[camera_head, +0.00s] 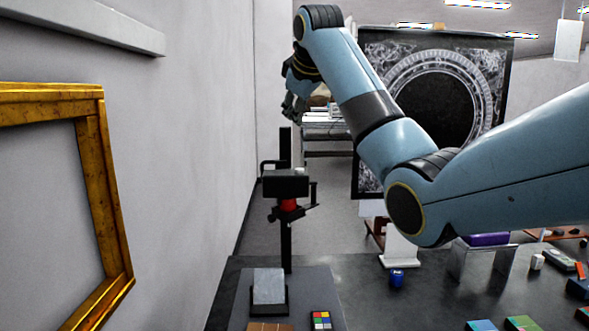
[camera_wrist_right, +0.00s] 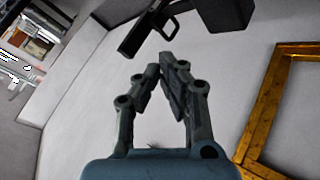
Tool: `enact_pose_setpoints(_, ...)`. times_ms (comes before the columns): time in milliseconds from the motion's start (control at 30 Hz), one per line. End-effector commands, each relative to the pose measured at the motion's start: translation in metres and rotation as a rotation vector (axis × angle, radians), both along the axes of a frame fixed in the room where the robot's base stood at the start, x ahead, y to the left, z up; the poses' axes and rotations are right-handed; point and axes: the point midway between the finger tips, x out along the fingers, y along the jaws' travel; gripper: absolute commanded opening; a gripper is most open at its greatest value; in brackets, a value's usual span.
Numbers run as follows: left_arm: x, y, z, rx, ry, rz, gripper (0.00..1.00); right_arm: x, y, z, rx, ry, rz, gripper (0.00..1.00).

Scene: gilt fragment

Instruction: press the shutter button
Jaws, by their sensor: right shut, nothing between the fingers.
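A black camera (camera_head: 285,184) sits on a dark upright column (camera_head: 287,245) in the head view, with a red part (camera_head: 288,205) beneath it. A small pale spot shows on its top right; I cannot tell whether this is the shutter button. My right gripper (camera_head: 292,108) is above the camera and apart from it, partly hidden behind my own arm links. In the right wrist view, my right gripper (camera_wrist_right: 160,62) is shut and empty, its fingertips pointing towards a black body with a bar (camera_wrist_right: 150,35). My left gripper is not in view.
A gold frame (camera_head: 105,190) is on the wall at left. A grey stand (camera_head: 269,287) and a colour chart (camera_head: 321,320) are below the camera. A dark ornate panel (camera_head: 375,60) stands behind. A blue jar (camera_head: 397,278) is on the dark table (camera_head: 365,305).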

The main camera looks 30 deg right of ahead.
Motion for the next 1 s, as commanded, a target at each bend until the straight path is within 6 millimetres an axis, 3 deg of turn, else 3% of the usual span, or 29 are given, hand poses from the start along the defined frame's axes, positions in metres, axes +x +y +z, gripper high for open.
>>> enact_pose_setpoints(467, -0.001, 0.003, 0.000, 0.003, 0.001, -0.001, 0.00, 0.001, -0.001, -0.002, -0.001, -0.001, 0.001, 0.00)
enact_pose_setpoints(1000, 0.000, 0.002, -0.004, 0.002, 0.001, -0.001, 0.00, 0.001, -0.001, -0.071, -0.001, 0.000, 0.001, 0.00)
